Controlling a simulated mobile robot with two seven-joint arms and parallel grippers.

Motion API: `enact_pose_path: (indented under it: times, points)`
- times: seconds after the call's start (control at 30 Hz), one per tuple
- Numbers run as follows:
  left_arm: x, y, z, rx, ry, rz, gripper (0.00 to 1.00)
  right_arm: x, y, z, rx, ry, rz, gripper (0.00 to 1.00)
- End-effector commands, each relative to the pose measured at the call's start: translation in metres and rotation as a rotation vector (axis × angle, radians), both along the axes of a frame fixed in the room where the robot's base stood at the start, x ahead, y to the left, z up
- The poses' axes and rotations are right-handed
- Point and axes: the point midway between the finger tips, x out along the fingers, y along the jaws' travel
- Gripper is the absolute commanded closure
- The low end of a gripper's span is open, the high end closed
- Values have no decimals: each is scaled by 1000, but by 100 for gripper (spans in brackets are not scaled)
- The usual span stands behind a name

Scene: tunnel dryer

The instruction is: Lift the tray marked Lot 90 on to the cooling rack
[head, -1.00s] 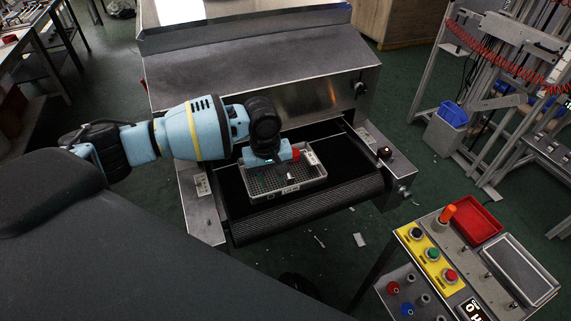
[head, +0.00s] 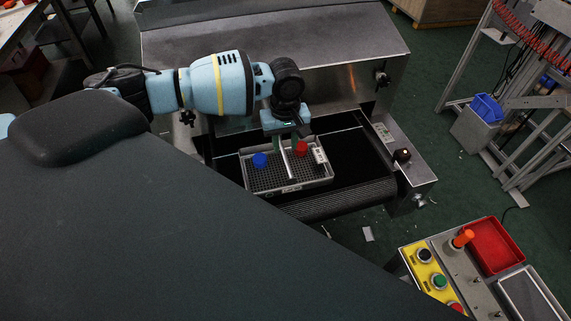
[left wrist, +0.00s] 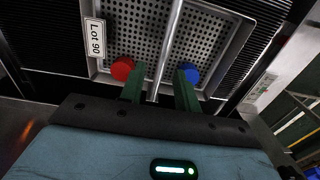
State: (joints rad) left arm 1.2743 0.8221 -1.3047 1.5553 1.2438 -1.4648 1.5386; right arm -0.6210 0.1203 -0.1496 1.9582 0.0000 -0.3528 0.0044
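The tray marked Lot 90 (head: 302,186) is a grey perforated tray on the black belt at the dryer's mouth. Its label (left wrist: 95,38) is readable in the left wrist view. A red piece (head: 301,147) and a blue piece (head: 260,160) are at the tray, with a metal bar (head: 286,163) across its middle. My left gripper (head: 296,137) is over the tray's far side. In the left wrist view its green fingers (left wrist: 160,72) are apart, with the bar (left wrist: 171,40) showing between them; their height relative to it is unclear. My right gripper and a cooling rack are not seen.
The dryer's steel hood (head: 270,60) rises behind the tray. A control panel (head: 440,268) with buttons and a red bin (head: 492,246) stands at lower right. A grey frame stand with a blue container (head: 487,108) is at right. The belt right of the tray is clear.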

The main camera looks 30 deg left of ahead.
Motion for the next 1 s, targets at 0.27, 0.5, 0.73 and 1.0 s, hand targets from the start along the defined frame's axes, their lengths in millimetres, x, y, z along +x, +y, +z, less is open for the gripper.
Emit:
enact_pose_path:
  times: [0.27,0.5,0.73,1.0]
  points:
    - [-4,-1,-18,1,0,0,68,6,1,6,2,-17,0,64]
    - [-6,-1,-48,0,0,0,68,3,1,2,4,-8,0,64]
    - [-6,-1,-51,-1,-2,0,68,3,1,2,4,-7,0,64]
    - [-6,-1,-51,-1,-2,0,94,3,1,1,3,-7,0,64]
